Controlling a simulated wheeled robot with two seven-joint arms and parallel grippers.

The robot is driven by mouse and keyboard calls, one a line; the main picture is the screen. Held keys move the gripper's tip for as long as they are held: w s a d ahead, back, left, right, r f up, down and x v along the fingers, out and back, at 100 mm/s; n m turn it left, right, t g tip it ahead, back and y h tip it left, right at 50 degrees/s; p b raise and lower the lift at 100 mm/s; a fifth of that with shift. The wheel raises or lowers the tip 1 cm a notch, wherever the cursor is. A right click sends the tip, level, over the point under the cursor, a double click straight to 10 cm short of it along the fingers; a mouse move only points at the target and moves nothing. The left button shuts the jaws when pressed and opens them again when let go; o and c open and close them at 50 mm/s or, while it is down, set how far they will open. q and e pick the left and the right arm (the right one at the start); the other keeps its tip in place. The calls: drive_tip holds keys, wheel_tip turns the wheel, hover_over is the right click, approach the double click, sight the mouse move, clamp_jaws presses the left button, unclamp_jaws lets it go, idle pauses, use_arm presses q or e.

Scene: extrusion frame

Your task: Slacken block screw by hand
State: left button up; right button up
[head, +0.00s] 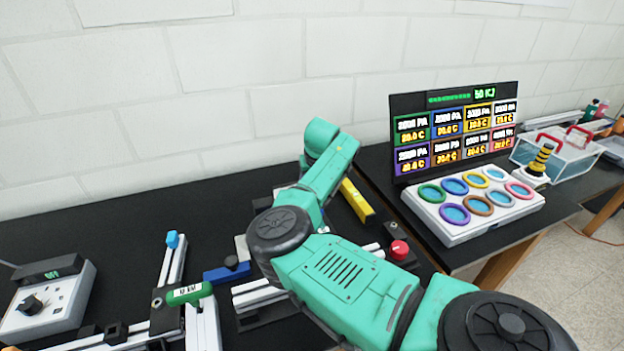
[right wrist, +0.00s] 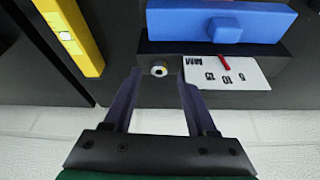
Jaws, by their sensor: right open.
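In the right wrist view, a small pale round screw head with a dark centre (right wrist: 159,70) sits in the face of a black block (right wrist: 190,58). My right gripper (right wrist: 158,73) is open, with one dark finger on each side of the screw head. The fingers look apart from it; I cannot tell how deep they reach. A white scale plate (right wrist: 240,76) with a red pointer (right wrist: 224,62) is on the block, to the right of the screw. In the head view my own arm hides the right gripper and the screw. My left gripper is not in view.
A blue piece (right wrist: 225,22) lies beyond the block, and a yellow bar (right wrist: 75,35) is at left. In the head view, aluminium rails with a green clamp (head: 189,293) stand at left. A red knob (head: 399,250) and a button panel (head: 475,207) are at right.

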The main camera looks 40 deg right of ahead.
drive_tip(key=shift+d+f, duration=0.15)
drive_tip(key=shift+f, duration=0.35)
drive_tip(key=shift+w, duration=0.1)
clamp_jaws()
